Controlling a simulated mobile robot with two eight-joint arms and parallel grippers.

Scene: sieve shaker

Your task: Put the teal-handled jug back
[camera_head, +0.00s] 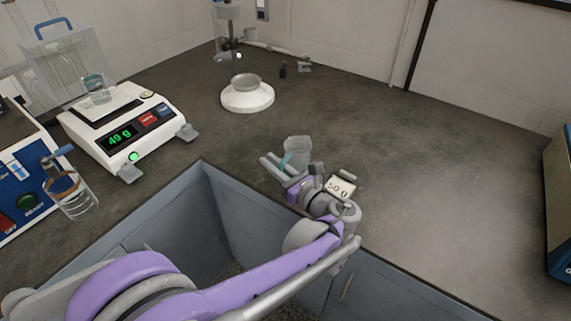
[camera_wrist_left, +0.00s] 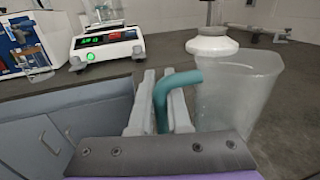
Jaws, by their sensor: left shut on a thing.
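The teal-handled jug is a translucent grey vessel (camera_head: 298,150) over the counter, right of the sink-like recess. In the left wrist view the jug (camera_wrist_left: 238,92) fills the right side, roughly upright, with its teal handle (camera_wrist_left: 172,84) between the fingers. My left gripper (camera_head: 279,166) is shut on that handle; its fingers also show in the left wrist view (camera_wrist_left: 160,100). I cannot tell whether the jug's base touches the counter. My right gripper is not in view.
A white scale (camera_head: 118,125) reading 49 g stands left, with a glass beaker (camera_head: 97,90) on it. A blue-handled glass jug (camera_head: 75,195) stands near the blue control box (camera_head: 22,180). A white-based stand (camera_head: 248,97) is behind.

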